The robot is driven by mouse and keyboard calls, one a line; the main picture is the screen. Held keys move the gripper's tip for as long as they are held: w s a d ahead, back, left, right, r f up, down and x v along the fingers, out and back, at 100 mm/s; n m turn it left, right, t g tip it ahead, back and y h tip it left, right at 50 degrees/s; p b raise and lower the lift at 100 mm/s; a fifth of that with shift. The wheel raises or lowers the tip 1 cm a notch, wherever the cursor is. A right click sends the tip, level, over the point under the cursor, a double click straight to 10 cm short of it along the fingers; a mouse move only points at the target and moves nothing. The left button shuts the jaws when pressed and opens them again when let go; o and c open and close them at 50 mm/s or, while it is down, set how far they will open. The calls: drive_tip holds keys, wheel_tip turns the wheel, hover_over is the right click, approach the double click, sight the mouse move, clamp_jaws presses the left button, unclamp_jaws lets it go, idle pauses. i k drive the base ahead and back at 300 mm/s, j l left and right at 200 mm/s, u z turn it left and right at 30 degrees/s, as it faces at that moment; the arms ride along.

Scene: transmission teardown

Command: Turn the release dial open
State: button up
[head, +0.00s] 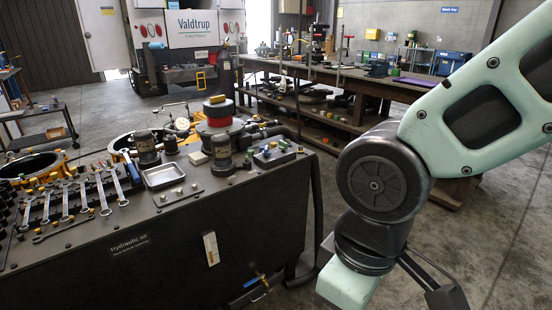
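No part is plainly marked as the release dial. A round red-banded part (222,124) with a dark top stands on the hydraulic unit (120,262); I cannot tell whether it is the dial. Near the unit's right end are small green and yellow fittings (283,145). A brass valve with a blue handle (252,283) is low on its front. My arm comes in from the upper right and bends down at a dark joint, right of the unit.
Several wrenches (104,190) and a metal tray (164,176) lie on the unit's top. Dark canisters (222,152) stand beside the red-banded part. A long workbench (340,78) with tools is behind. A dark hose (316,195) hangs at the unit's right end. Concrete floor is open at right.

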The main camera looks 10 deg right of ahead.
sight(283, 146)
drive_tip(key=i+j+u, duration=0.1)
drive_tip(key=i, duration=0.45)
drive_tip(key=i+j+u, duration=0.1)
drive_tip(key=i+j, duration=0.15)
drive_tip(key=i, duration=0.35)
